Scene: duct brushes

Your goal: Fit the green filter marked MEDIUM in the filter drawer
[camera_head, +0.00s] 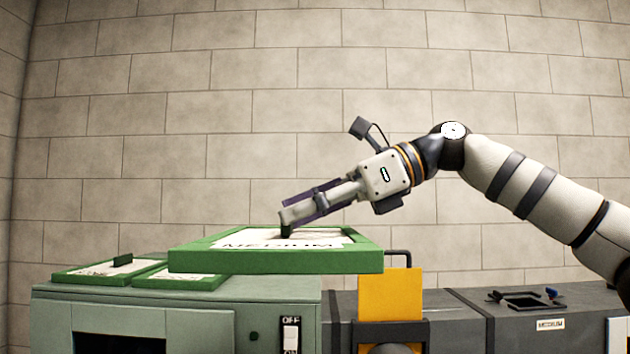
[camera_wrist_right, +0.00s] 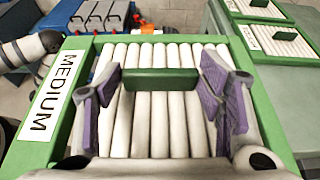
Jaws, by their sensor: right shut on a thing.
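The green filter marked MEDIUM (camera_head: 275,262) has a green frame, white pleats and a white label. My right gripper (camera_head: 287,222) is shut on its green handle and holds it level above the pale green cabinet (camera_head: 275,296). In the right wrist view the filter (camera_wrist_right: 73,150) fills most of the picture, its MEDIUM label at left. The handle (camera_wrist_right: 160,78) lies between the purple-padded fingers. I cannot pick out the filter drawer for certain; a grey housing (camera_head: 460,320) at right has a white label (camera_head: 550,324) that seems to read MEDIUM. My left gripper is not in view.
Two smaller-looking green-framed filters (camera_head: 100,271) (camera_head: 180,281) lie on the cabinet's left top. The cabinet has a dark opening (camera_head: 120,344) and an OFF/ON switch (camera_head: 291,334). A blue crate (camera_wrist_right: 125,8) shows behind.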

